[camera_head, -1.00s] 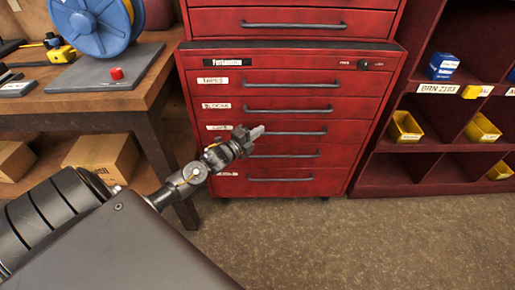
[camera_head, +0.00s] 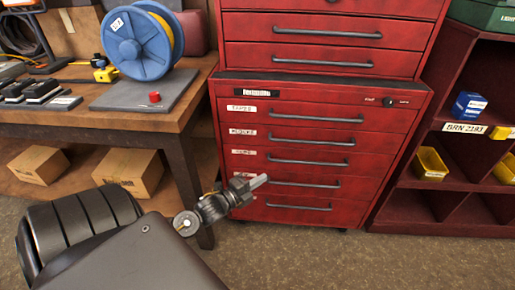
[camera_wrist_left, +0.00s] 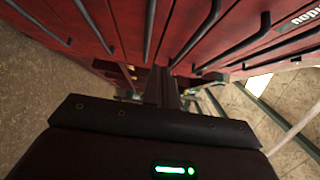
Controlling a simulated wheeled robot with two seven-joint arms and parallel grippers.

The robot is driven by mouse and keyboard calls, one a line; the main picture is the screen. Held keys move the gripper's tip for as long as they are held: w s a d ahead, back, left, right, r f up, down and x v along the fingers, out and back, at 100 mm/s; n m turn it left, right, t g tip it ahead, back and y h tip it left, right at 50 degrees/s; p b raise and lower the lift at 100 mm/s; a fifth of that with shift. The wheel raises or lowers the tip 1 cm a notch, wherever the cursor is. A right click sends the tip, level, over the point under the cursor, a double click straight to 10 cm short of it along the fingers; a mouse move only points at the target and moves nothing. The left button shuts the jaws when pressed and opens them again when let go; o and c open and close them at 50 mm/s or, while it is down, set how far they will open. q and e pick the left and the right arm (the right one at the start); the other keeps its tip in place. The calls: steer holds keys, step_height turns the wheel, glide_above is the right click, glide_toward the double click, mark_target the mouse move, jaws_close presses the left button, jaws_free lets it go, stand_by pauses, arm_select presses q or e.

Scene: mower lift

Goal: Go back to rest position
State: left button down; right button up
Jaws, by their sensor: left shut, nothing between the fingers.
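My left gripper (camera_head: 258,182) is shut and empty in the head view. It is in front of the lower drawers of a red tool cabinet (camera_head: 300,155), overlapping them in the picture. Whether it touches the cabinet I cannot tell. The cabinet's drawers look closed, with long dark handles. In the left wrist view the drawer fronts of the cabinet (camera_wrist_left: 200,25) fill the top, and the gripper fingers (camera_wrist_left: 162,90) show dark and narrow beyond the wrist housing. My right gripper is in neither view.
A wooden workbench (camera_head: 140,122) at the left carries a blue cable reel (camera_head: 137,48) and several tools. Cardboard boxes (camera_head: 128,172) sit below it. A dark red shelf (camera_head: 455,190) with yellow bins (camera_head: 431,163) stands at the right. The floor (camera_head: 330,262) in front is clear.

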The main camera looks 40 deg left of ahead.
arm_select(q)
steer(key=shift+s+a, duration=0.1)
steer(key=shift+s, duration=0.25)
